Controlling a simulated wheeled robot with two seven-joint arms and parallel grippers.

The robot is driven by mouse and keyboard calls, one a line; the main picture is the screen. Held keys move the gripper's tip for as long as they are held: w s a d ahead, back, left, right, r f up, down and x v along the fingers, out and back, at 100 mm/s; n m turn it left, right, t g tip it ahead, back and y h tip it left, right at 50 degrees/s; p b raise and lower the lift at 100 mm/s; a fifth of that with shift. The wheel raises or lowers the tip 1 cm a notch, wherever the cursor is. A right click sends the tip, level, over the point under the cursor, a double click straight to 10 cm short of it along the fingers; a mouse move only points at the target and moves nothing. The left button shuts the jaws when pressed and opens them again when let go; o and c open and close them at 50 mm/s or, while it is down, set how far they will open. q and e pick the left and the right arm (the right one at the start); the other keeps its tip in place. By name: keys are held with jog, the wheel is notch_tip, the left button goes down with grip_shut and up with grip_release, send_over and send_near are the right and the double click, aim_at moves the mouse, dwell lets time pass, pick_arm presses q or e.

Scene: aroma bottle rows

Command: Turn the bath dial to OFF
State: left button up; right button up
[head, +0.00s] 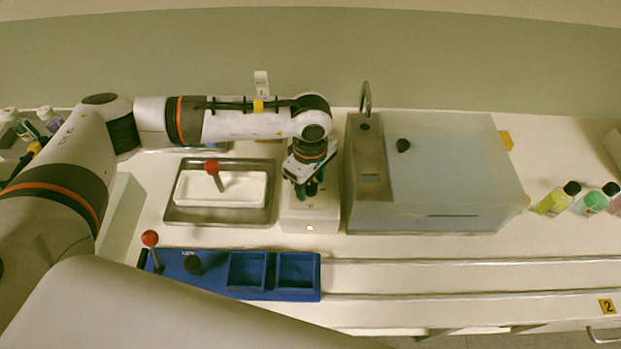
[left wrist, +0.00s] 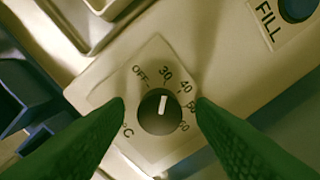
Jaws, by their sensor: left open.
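The bath dial (left wrist: 160,116) is a round dark knob with a white pointer line on a pale panel. Its marks run OFF, 30, 40, 50, 60 around it, and the pointer is toward 30, to the right of OFF. My left gripper (left wrist: 161,104) is open, with one green finger on each side of the dial; I cannot tell whether they touch it. In the head view my left gripper (head: 310,188) points down over the white control box (head: 300,223), hiding the dial. My right gripper is not in view.
A large grey-lidded bath (head: 450,160) stands just right of the control box. A metal tray (head: 178,214) with a white block and red-knobbed stick lies left. A blue rack (head: 220,285) is in front. A FILL button (left wrist: 297,8) is near the dial.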

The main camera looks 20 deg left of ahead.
pick_arm(q)
jog(key=c, duration=1)
jog(key=shift+o, duration=0.2)
jog(key=shift+f+n+b, duration=0.2)
jog(key=shift+n+b, duration=0.5)
jog(key=shift+b, duration=0.25)
jog(key=n+b, duration=0.3)
jog(key=b, duration=0.1)
jog(key=shift+n, duration=0.3)
jog(key=shift+r+n+b, duration=0.2)
jog(key=shift+n+b, duration=1.3)
jog(key=o, duration=1)
jog(key=shift+c, duration=0.2)
